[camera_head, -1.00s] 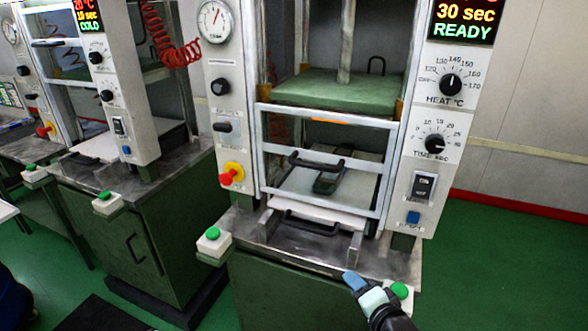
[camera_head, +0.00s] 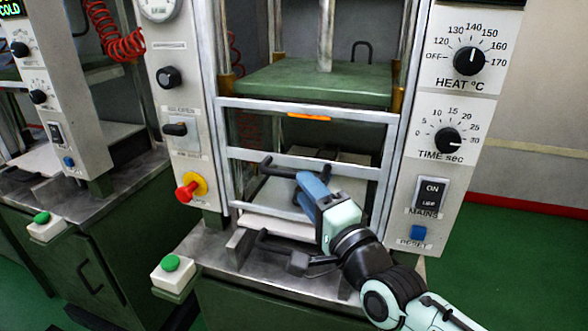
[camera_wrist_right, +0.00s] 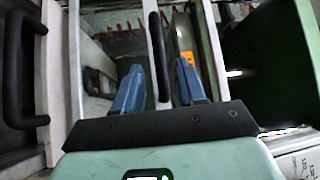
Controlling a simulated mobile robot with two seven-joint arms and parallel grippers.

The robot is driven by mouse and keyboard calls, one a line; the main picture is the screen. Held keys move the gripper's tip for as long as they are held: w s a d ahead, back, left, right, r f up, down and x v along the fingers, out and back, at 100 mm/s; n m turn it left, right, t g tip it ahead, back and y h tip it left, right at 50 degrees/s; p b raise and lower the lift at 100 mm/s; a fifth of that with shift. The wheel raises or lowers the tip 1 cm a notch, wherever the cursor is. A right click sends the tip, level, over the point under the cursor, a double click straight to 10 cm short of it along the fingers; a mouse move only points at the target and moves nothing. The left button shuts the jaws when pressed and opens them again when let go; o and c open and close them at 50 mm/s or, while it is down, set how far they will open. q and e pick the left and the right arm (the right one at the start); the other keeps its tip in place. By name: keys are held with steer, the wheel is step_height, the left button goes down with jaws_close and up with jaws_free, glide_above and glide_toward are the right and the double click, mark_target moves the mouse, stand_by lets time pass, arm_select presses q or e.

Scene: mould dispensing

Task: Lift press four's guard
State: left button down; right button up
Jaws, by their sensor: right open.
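Press four's guard (camera_head: 305,110) is a silver frame with a clear panel, standing low across the press opening. Its black handle (camera_head: 268,166) is on the lower bar, partly hidden by my right gripper (camera_head: 306,182). The right gripper is open, its blue fingers over that lower bar. In the right wrist view the handle (camera_wrist_right: 157,48) appears as a black bar between the two spread fingers (camera_wrist_right: 158,72). I cannot tell whether the fingers touch it. My left gripper is not in view.
A lower black handle (camera_head: 270,240) sits on the pale tray below the guard. The right control panel (camera_head: 450,130) stands close beside my right arm. A red stop button (camera_head: 188,190) is on the left panel. Another press (camera_head: 70,110) stands to the left.

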steer(key=p+x, duration=0.1)
steer(key=x, duration=0.4)
steer(key=shift+w+a, duration=0.15)
steer(key=shift+w, duration=0.2)
jaws_close()
